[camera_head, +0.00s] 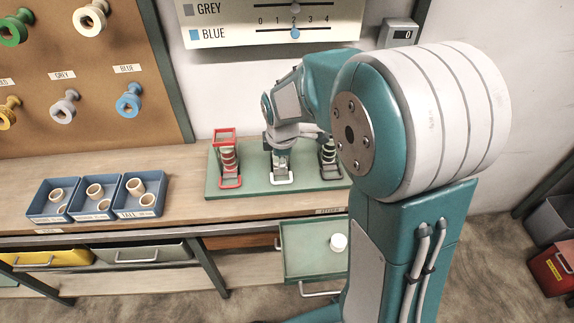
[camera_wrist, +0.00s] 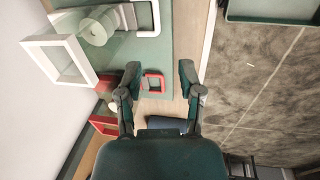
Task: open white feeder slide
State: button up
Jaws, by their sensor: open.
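The white feeder stands in the middle of the green board (camera_head: 245,183), between a red feeder (camera_head: 229,160) and a dark feeder (camera_head: 329,160). Its white U-shaped handle (camera_head: 282,181) lies low at the front; my wrist hides much of its upper part in the head view. In the wrist view its square white frame (camera_wrist: 48,61), pale roll (camera_wrist: 97,28) and white handle (camera_wrist: 157,20) are at upper left. My gripper (camera_wrist: 159,76) is open and empty, with the white handle beyond its fingertips. The red handle (camera_wrist: 153,92) appears between the fingers; its distance is unclear.
Blue trays (camera_head: 100,196) with tan cores stand left on the bench. Below the board, a green drawer (camera_head: 312,268) is pulled out with a white roll (camera_head: 338,243) in it. A wall chart (camera_head: 270,20) hangs behind. Bare floor (camera_wrist: 260,90) lies right in the wrist view.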

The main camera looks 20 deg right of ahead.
aim_at(281, 182)
jog(key=shift+n, duration=0.3)
jog(key=f, duration=0.3)
jog(key=w+f, duration=0.1)
jog(key=f, duration=0.3)
jog(key=w+d+f, duration=0.1)
jog(key=f, duration=0.2)
jog(key=shift+w+f, duration=0.3)
jog(key=shift+f, duration=0.45)
jog(key=shift+a, duration=0.15)
grip_shut()
